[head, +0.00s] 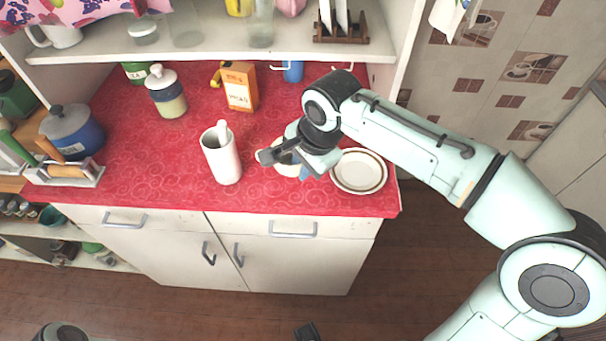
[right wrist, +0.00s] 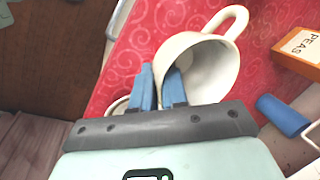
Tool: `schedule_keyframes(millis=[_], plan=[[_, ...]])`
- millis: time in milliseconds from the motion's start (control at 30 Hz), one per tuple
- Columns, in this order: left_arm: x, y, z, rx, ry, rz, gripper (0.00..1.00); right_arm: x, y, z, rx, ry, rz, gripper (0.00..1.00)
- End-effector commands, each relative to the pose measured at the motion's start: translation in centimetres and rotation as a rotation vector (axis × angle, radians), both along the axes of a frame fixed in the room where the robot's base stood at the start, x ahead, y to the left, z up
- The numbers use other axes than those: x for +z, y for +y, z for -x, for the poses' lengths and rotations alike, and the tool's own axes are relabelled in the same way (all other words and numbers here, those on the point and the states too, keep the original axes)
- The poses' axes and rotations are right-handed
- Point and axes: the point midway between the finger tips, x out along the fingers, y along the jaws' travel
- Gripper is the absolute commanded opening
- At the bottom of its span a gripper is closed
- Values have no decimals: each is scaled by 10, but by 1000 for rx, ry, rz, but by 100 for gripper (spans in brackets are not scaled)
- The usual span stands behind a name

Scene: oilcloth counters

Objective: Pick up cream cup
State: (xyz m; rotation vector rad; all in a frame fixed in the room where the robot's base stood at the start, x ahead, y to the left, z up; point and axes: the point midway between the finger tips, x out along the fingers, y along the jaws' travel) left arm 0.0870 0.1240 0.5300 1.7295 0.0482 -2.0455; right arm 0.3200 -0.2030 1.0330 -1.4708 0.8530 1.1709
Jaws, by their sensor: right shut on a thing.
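The cream cup (right wrist: 215,62) fills the middle of the right wrist view, with its open mouth and its handle at the upper right. My right gripper (right wrist: 160,82) is shut on its wall, one blue finger inside the mouth and one outside. In the head view the cup (head: 287,169) is mostly hidden behind my right gripper (head: 304,171), low over the red counter. I cannot tell whether the cup touches the counter. My left gripper does not clearly show.
White plates (head: 359,172) lie right of the cup on the red counter (head: 150,190). A white cylindrical holder (head: 221,157) stands left of it. An orange box (head: 239,86), a lidded jar (head: 166,93) and a blue mug-like pot (head: 71,132) stand farther off. A shelf overhangs the back.

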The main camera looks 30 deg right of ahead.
Motion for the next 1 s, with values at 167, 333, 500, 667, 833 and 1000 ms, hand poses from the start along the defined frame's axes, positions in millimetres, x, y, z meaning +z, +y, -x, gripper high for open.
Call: schedule_keyframes(millis=[167, 333, 500, 667, 833, 1000], plan=[[15, 0, 0, -1, 7, 1, 43, 60, 0, -1, -2, -8, -2, 0], [28, 0, -4, -1, 1, 1, 43, 104, 0, -1, -1, -6, -2, 0], [38, 0, -8, -1, -2, 1, 43, 132, 0, -1, 0, -4, -1, 0], [41, 0, -9, -2, -4, 1, 43, 143, 0, 0, 0, -2, 0, 0], [41, 0, -9, -2, -4, 1, 43, 145, 0, 0, 0, -2, 0, 0], [41, 0, -9, -2, -3, 1, 43, 145, 0, 0, 0, -2, 0, 0]])
